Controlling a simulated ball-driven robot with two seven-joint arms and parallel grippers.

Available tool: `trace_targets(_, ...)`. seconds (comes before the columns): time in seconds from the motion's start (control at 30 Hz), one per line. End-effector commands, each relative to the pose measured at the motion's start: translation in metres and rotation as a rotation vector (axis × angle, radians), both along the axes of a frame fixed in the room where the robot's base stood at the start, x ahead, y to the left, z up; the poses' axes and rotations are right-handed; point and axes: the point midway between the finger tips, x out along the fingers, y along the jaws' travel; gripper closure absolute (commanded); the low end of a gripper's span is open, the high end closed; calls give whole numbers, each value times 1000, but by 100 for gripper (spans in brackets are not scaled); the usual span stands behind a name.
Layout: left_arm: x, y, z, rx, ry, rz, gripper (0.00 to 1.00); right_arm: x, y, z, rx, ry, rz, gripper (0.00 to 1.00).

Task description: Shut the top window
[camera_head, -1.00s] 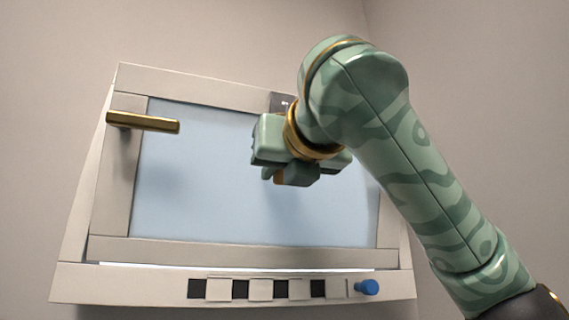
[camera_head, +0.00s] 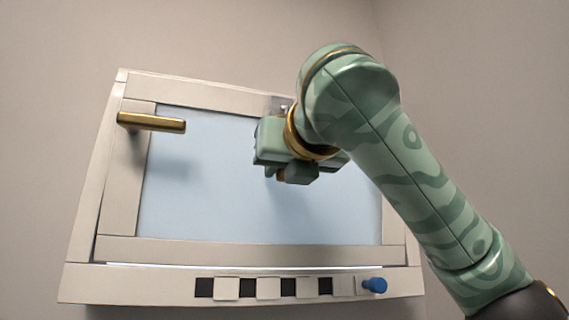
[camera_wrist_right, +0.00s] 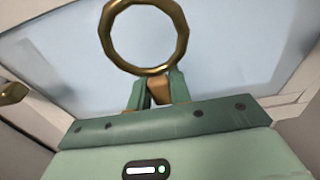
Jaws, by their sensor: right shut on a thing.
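The window (camera_head: 118,210) has an off-white frame around a pale blue pane (camera_head: 210,200). A bright strip shows along the bottom edge of its inner frame; I cannot tell how far the window stands open. A brass bar handle (camera_head: 152,123) is on its left side and also shows at the left of the right wrist view (camera_wrist_right: 12,92). My right gripper (camera_head: 285,175) is in front of the pane. In the right wrist view its fingers (camera_wrist_right: 157,92) are shut on the brass stem of a ring (camera_wrist_right: 180,50). The ring is hidden in the head view. My left gripper is not in view.
Below the pane, a ledge (camera_head: 130,287) carries a row of dark and pale squares (camera_head: 267,288) and a blue knob (camera_head: 374,285) at its right end. Plain walls (camera_head: 470,80) surround the window. My right arm covers the window's upper right part.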

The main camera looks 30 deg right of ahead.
Motion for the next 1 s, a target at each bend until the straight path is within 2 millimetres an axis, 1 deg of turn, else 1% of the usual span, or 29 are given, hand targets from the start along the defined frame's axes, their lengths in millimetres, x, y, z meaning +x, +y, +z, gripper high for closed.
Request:
trace_targets(0.4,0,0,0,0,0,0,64,1,-1,-1,0,2,-2,100)
trace_targets(0.43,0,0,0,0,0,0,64,1,-1,-1,0,2,-2,72)
trace_targets(0.47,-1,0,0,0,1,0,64,1,-1,-1,0,2,-2,64)
trace_targets(0.5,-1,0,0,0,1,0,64,1,-1,-1,0,2,-2,58)
trace_targets(1.0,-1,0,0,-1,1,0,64,0,0,0,-1,1,0,58)
